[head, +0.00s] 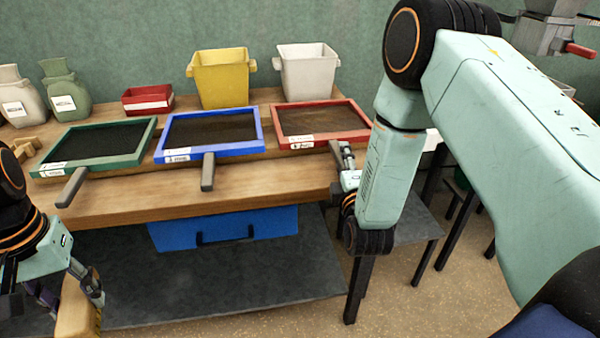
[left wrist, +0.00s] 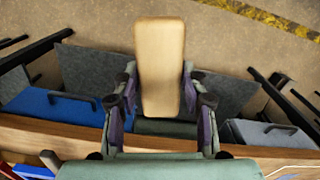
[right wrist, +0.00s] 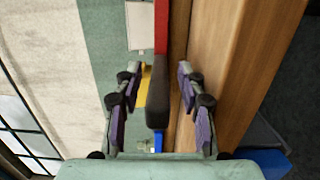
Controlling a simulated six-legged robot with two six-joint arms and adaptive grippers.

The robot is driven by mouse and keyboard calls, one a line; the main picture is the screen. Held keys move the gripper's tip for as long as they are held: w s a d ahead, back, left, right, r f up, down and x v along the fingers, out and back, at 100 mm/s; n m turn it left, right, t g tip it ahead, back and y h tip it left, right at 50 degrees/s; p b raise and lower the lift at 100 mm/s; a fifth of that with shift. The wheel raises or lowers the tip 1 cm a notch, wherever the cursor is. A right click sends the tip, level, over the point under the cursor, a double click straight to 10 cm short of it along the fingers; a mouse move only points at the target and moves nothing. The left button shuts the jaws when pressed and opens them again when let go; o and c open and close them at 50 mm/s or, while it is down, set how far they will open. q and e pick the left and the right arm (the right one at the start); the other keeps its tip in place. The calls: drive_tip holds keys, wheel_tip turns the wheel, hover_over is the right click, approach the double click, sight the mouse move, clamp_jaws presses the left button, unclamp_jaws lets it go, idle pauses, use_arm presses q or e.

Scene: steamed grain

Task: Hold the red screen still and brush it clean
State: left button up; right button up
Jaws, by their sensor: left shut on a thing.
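The red screen (head: 322,121), a red frame with dark mesh, lies at the right of the table. Its dark handle points to the front and is mostly hidden by my right gripper in the head view. My right gripper (head: 343,158) is open around the handle (right wrist: 157,92). In the right wrist view the handle stands between the fingers, with gaps on both sides. My left gripper (head: 92,288) is shut on a tan wooden block, seemingly the brush (left wrist: 160,62), held low in front of the table. Its bristles cannot be made out.
A blue screen (head: 209,158) and a green screen (head: 96,169) lie to the left, handles forward. Yellow (head: 219,78) and white (head: 307,74) bins, a small red box (head: 147,101) and sacks (head: 65,92) stand behind. A blue crate (head: 222,231) sits under the table (head: 240,193).

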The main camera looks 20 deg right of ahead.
drive_tip(key=v, duration=1)
drive_tip(key=s+a+f+m+g+y, duration=0.2)
drive_tip(key=s+f+m+g, duration=0.25)
drive_tip(key=f, duration=0.35)
drive_tip(key=s+a+f+m+g+y, duration=0.2)
drive_tip(key=s+f+m+g, duration=0.15)
drive_tip(key=f+m, duration=0.35)
drive_tip(key=s+a+f+m+g, duration=0.1)
drive_tip(key=s+f+g, duration=0.1)
drive_tip(key=s, duration=0.3)
drive_tip(key=s+a+f+m+g+y, duration=0.1)
drive_tip(key=s+a+f+g, duration=0.1)
drive_tip(key=s+f+g, duration=0.1)
drive_tip(key=shift+s+a+f+y, duration=0.3)
drive_tip(key=shift+s+f, duration=0.3)
drive_tip(key=shift+s, duration=0.55)
drive_tip(key=s+g, duration=0.1)
drive_tip(key=s, duration=0.2)
drive_tip(key=s+a+f+g, duration=0.1)
drive_tip(key=s, duration=0.2)
drive_tip(key=s+m+g, duration=0.1)
drive_tip(key=s+g, duration=0.1)
drive_tip(key=s, duration=0.2)
drive_tip(key=shift+a+f+y, duration=0.3)
drive_tip(key=shift+y, duration=0.1)
drive_tip(key=shift+s+f, duration=0.15)
drive_tip(key=shift+s, duration=0.15)
drive_tip(key=shift+c, duration=0.7)
